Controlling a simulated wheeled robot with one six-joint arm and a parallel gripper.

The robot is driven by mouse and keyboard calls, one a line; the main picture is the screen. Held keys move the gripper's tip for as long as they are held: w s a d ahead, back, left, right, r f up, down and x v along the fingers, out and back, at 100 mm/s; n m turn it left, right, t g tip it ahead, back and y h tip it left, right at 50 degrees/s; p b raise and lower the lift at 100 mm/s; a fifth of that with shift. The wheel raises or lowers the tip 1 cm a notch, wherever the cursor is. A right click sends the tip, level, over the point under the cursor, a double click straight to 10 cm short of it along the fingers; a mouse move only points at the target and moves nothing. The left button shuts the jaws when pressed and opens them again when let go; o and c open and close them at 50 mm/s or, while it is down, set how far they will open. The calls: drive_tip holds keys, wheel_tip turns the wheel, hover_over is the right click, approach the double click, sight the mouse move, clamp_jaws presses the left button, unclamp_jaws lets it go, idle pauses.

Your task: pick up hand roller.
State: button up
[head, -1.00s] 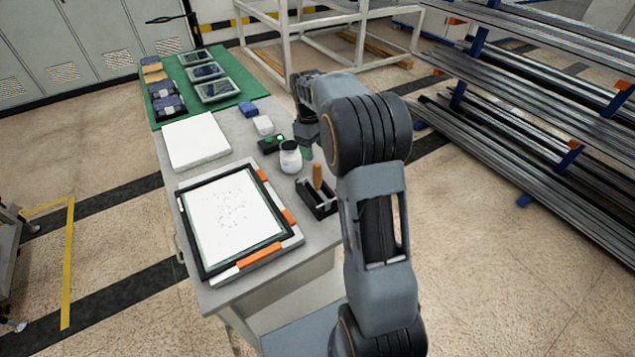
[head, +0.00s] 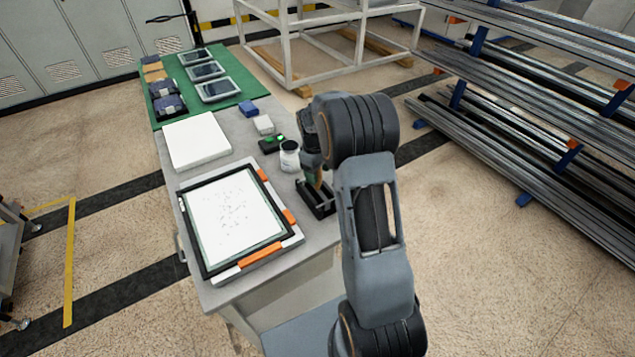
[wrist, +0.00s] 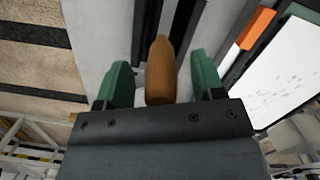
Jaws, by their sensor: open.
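The hand roller's brown wooden handle (wrist: 160,70) stands up between the two green fingers of my gripper (wrist: 160,85) in the wrist view, with a visible gap on each side. The fingers are open and not closed on it. In the head view, my gripper (head: 316,180) is at the roller's dark holder (head: 318,205) on the right edge of the table. The handle is mostly hidden there by the gripper, and the roller end is not clearly visible.
A framed white panel (head: 235,218) with orange clamps lies left of the holder. A white jar (head: 289,157) stands close behind the gripper. A white block (head: 196,142) and a green mat (head: 222,103) with devices lie farther back. A metal rack (head: 540,110) stands at right.

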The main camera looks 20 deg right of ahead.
drive_tip(key=shift+c, duration=0.3)
clamp_jaws()
idle(0.3)
